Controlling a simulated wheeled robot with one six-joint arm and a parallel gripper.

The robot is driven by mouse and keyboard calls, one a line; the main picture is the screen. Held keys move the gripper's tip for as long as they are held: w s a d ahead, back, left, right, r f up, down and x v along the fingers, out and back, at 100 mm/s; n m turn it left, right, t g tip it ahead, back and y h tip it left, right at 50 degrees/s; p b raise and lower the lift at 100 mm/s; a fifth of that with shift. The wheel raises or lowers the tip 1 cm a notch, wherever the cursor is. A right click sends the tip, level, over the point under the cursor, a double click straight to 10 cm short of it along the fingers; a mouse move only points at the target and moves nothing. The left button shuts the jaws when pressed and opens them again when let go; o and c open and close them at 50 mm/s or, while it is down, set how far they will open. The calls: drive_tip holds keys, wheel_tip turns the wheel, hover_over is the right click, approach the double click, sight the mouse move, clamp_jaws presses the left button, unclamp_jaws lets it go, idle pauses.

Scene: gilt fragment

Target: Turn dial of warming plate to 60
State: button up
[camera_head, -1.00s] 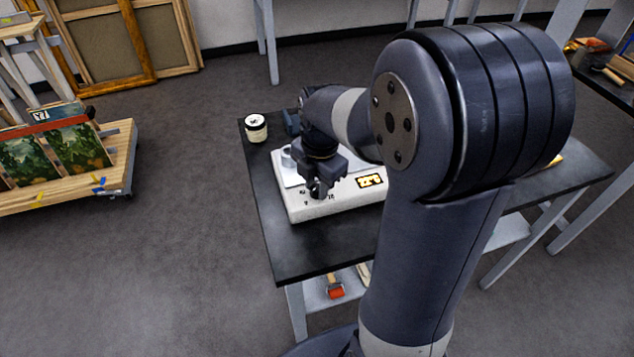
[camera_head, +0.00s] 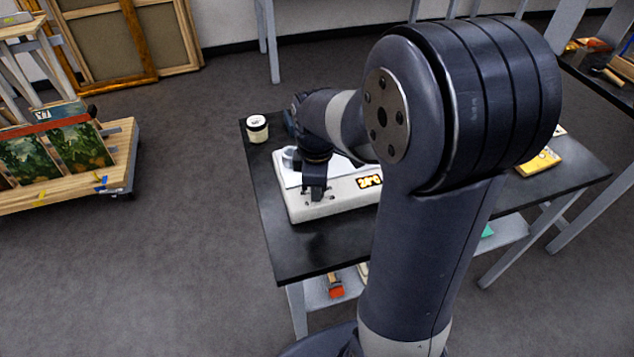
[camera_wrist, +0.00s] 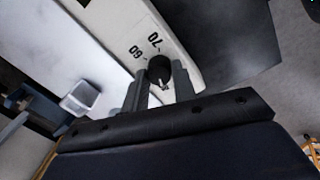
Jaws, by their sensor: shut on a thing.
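The warming plate (camera_head: 335,206) is a white box with a pale top plate and a lit orange display (camera_head: 369,181) on its front, standing on the black table. Its dark round dial (camera_wrist: 159,70) shows in the wrist view, with the printed marks 60 and 70 beside it. My gripper (camera_wrist: 160,88) is shut on the dial, one finger on each side. In the head view my gripper (camera_head: 314,192) comes down on the front left of the plate and hides the dial. The display digits are too blurred to read surely.
A yellow item (camera_head: 539,162) lies at the right of the black table (camera_head: 297,250). A cart with paintings (camera_head: 120,165) is at left. The table front is clear.

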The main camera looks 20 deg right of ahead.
drive_tip(key=m, duration=0.7)
drive_tip(key=shift+w+p, duration=0.1)
drive_tip(key=shift+p, duration=0.25)
drive_tip(key=m, duration=0.6)
drive_tip(key=shift+m+g+h, duration=0.3)
drive_tip(key=shift+m+g, duration=0.1)
drive_tip(key=m, duration=0.6)
drive_tip(key=shift+w+p, duration=0.1)
drive_tip(key=shift+p, duration=0.25)
drive_tip(key=m, duration=0.6)
drive_tip(key=shift+d+m+g, duration=0.1)
drive_tip(key=shift+m+g, duration=0.3)
drive_tip(key=o, duration=1)
wheel_tip(320, 180, up, 11)
drive_tip(key=shift+w, duration=0.3)
